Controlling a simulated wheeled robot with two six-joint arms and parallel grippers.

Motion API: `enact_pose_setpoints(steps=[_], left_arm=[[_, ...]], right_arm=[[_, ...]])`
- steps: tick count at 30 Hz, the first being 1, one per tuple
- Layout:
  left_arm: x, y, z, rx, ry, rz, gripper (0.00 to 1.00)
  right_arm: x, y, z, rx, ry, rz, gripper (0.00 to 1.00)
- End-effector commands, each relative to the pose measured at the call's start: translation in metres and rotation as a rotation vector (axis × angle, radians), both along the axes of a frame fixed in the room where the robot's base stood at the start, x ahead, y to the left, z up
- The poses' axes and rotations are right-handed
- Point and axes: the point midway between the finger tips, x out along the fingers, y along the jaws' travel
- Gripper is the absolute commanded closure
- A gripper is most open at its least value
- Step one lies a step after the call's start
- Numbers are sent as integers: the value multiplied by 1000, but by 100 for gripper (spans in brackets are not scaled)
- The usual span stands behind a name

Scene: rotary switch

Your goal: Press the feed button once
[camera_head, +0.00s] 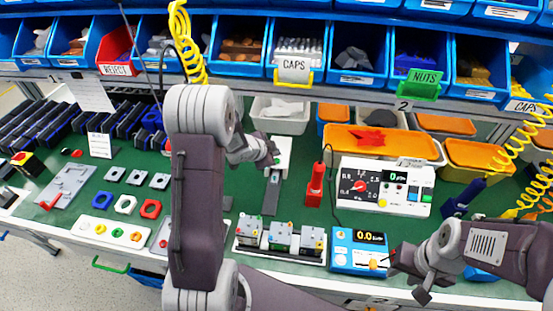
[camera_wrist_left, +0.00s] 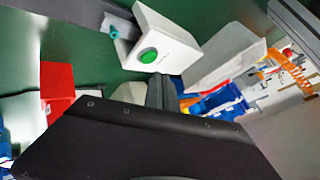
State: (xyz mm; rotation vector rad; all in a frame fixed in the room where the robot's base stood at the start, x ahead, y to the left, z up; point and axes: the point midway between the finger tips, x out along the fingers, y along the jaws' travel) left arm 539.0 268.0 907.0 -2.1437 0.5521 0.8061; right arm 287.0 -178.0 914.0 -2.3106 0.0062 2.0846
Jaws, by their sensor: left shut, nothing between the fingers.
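The feed button is a round green button (camera_wrist_left: 148,56) on the white box (camera_wrist_left: 180,40) in the left wrist view. The white box also shows in the head view (camera_head: 283,147), mid-table, with a grey strip running from it towards the front. My left gripper (camera_head: 274,158) is shut and empty, right by this box in the head view, and covers part of it. In the left wrist view its dark fingertips (camera_wrist_left: 160,92) are just below the button in the picture; I cannot tell whether they touch the box. My right gripper (camera_head: 405,281) appears open and empty beside the blue scale at the front right.
A red tool (camera_head: 315,184) stands just right of the box. A white panel with a dial (camera_head: 385,187) and a blue scale (camera_head: 359,250) stand further right. A grey fixture (camera_head: 281,239) is in front. Bins (camera_head: 280,114) line the back.

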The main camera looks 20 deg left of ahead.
Motion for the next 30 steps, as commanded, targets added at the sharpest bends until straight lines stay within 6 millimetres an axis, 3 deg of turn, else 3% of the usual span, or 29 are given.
enact_pose_setpoints(steps=[3,12,30], left_arm=[[0,0,18,0,0,0,100],[0,0,45,0,0,0,100],[0,0,43,0,0,0,100]], right_arm=[[0,0,19,0,0,0,64],[0,0,46,0,0,0,64],[0,0,43,0,0,0,64]])
